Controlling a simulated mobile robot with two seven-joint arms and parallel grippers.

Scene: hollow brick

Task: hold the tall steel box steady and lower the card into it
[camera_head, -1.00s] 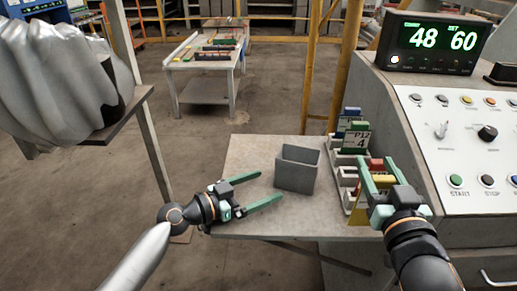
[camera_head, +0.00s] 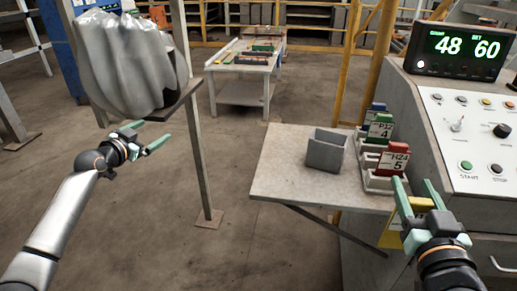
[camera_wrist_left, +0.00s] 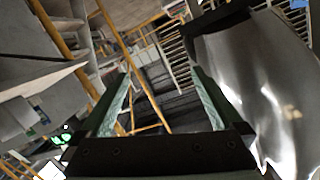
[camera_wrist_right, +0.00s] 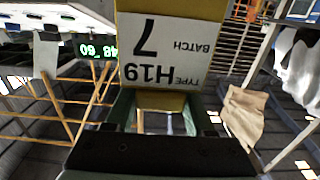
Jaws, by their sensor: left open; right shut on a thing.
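The grey, open-topped steel box (camera_head: 327,152) stands upright on the small table. My left gripper (camera_head: 155,135) is open and empty, well left of the box and below the shelf with the silvery sack; its fingers also show apart in the left wrist view (camera_wrist_left: 160,76). My right gripper (camera_head: 413,186) is shut on the yellow card (camera_head: 421,204) at the table's right front corner, to the right of the box and apart from it. In the right wrist view the card (camera_wrist_right: 172,55) carries a white label reading H19, 7, BATCH.
A pale rack (camera_head: 376,181) holds blue, green and red (camera_head: 393,163) cards right of the box. The control console (camera_head: 465,130) bounds the right side. The silvery sack (camera_head: 125,60) overhangs my left gripper. The table's left half (camera_head: 280,175) is clear.

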